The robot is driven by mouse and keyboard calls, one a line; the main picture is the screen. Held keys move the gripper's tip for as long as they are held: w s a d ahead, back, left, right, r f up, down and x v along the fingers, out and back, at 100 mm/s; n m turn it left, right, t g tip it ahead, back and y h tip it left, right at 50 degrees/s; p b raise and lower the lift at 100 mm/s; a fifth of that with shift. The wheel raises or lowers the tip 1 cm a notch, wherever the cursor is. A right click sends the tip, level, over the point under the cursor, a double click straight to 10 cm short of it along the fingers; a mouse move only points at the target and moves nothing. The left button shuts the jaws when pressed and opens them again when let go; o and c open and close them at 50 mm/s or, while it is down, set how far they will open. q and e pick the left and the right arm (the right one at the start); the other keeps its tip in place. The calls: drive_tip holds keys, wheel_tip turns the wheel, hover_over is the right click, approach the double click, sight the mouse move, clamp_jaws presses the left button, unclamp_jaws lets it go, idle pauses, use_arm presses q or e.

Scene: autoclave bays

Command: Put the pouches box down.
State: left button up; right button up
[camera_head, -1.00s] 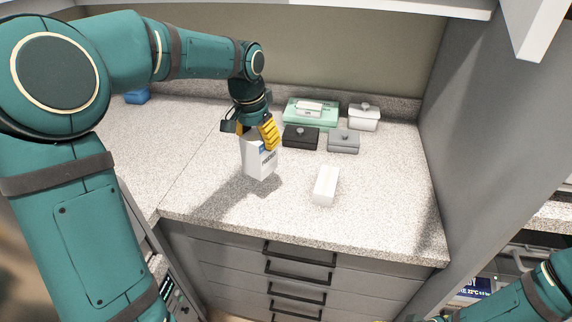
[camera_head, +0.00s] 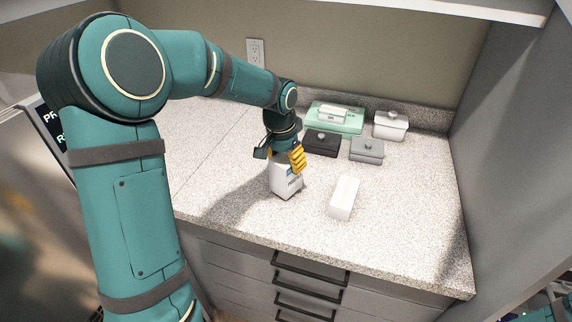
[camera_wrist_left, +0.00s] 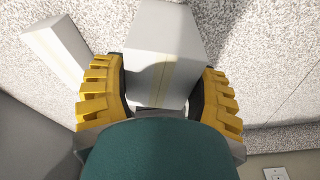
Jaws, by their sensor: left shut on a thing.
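In the left wrist view the box (camera_wrist_left: 160,55) sits between the two fingers (camera_wrist_left: 160,95). My right gripper is out of view.
A plain white block (camera_head: 344,197) lies just right of the box. Behind stand a dark lidded box (camera_head: 321,144), a grey lidded box (camera_head: 366,149), a white lidded container (camera_head: 391,125) and a green tray (camera_head: 349,125) with a small white box (camera_head: 332,114). Counter to the left is clear.

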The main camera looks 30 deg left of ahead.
use_arm(q)
drive_tip(key=shift+f, duration=0.45)
drive_tip(key=o, duration=1.3)
drive_tip(key=shift+f, duration=0.15)
drive_tip(key=shift+r, duration=0.35)
drive_tip(key=r, duration=0.4)
drive_tip(key=s+r+p, duration=0.1)
drive_tip(key=r, duration=0.2)
drive_tip(key=r+p, duration=0.1)
drive_tip(key=r, duration=0.3)
drive_tip(key=shift+s+a+r, duration=0.15)
drive_tip(key=shift+s+r, duration=0.15)
drive_tip(key=shift+s, duration=0.1)
